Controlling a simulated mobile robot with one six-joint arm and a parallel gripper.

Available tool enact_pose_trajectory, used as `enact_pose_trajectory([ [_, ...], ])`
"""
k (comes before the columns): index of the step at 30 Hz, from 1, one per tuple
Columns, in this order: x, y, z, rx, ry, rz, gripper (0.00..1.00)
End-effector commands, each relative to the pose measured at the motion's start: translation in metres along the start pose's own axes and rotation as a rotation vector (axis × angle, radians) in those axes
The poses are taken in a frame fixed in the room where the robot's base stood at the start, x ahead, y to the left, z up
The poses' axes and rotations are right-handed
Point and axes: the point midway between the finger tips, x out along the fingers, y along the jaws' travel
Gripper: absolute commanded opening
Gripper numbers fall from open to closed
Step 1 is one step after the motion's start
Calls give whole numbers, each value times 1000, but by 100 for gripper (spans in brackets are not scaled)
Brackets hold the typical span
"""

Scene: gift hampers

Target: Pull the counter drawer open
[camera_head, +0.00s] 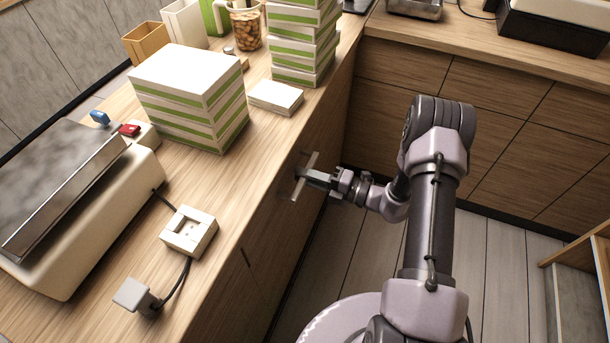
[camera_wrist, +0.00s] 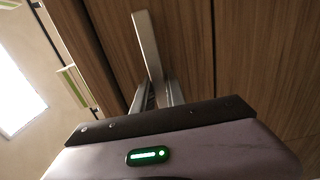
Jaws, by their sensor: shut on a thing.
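The counter drawer has a wood-grain front (camera_head: 283,208) in the side of the left counter, below the countertop. Its bar handle (camera_head: 305,172) is a light metal bar standing off the front. My gripper (camera_head: 308,176) is at the handle with its fingers shut on the bar. In the wrist view the handle (camera_wrist: 147,42) runs up from between the fingers (camera_wrist: 158,95), against the wood front (camera_wrist: 190,45). I see no clear gap showing the drawer pulled out; its edges are partly hidden.
On the counter (camera_head: 265,150) stand stacked green-and-white boxes (camera_head: 190,98), a taller stack (camera_head: 300,45), a sealing machine (camera_head: 75,200) and a small white device (camera_head: 188,232). Another cabinet run (camera_head: 480,120) closes the corner behind my arm. Floor (camera_head: 365,245) is clear beside the counter.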

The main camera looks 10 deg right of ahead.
Motion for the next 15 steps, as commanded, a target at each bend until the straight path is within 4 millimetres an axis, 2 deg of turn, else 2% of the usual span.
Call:
enact_pose_trajectory([
  [8,-6,0,0,0,1,-1,0],
  [11,-19,0,0,0,-1,-1,0],
  [15,-52,0,1,0,-5,-1,0],
])
